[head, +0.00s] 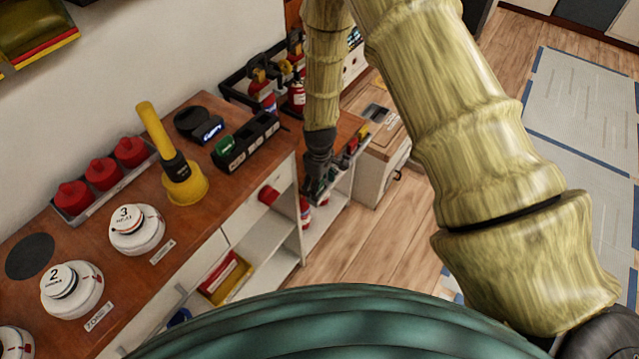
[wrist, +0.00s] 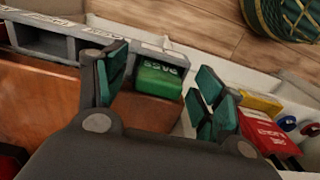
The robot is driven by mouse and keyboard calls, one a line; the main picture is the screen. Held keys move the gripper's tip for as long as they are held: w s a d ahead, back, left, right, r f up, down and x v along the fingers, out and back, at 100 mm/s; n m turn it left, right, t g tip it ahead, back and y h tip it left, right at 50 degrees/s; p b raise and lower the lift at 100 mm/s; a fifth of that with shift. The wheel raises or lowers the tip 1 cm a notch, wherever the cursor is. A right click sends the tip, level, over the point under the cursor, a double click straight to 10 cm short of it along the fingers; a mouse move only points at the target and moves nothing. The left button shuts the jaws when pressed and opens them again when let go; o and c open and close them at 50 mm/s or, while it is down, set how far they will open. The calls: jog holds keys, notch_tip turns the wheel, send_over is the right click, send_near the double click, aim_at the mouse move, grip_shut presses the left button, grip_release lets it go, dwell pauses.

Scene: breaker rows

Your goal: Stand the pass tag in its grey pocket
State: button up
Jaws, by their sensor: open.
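The pass tag is a green block with white lettering. In the head view the green tag (head: 224,145) shows at the left end of a dark rack with white labels (head: 251,141). In the wrist view the tag (wrist: 158,79), lettered PASS upside down, shows beside the end of the grey pocket rack (wrist: 45,40). I cannot tell how far it sits in a pocket. My gripper (head: 316,187) is open and empty, pointing down right of the rack in the head view. In the wrist view its teal-padded fingers (wrist: 155,85) appear either side of the tag, apart from it.
A yellow plunger-like tool (head: 183,186), red knobs (head: 103,172) and white round units (head: 136,229) stand on the wooden counter (head: 200,225). Fire extinguishers (head: 262,92) stand behind. Below are shelves with a red and yellow bin (head: 225,277). The floor (head: 330,255) is clear.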

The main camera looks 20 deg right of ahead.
jog(key=shift+r, duration=0.15)
notch_tip(320, 180, up, 12)
dwell(0.6)
dwell(0.4)
jog(key=s+d+f+m, duration=0.1)
jog(key=s+f+m, duration=0.1)
jog(key=s+f, duration=0.9)
jog(key=s+d+f+m, duration=0.1)
jog(key=s+f+m, duration=0.2)
jog(key=s, duration=0.9)
jog(key=s+d+f+m, duration=0.1)
jog(key=s+f+m, duration=0.2)
jog(key=s, duration=0.9)
jog(key=shift+s+f, duration=0.4)
jog(key=shift+f, duration=0.45)
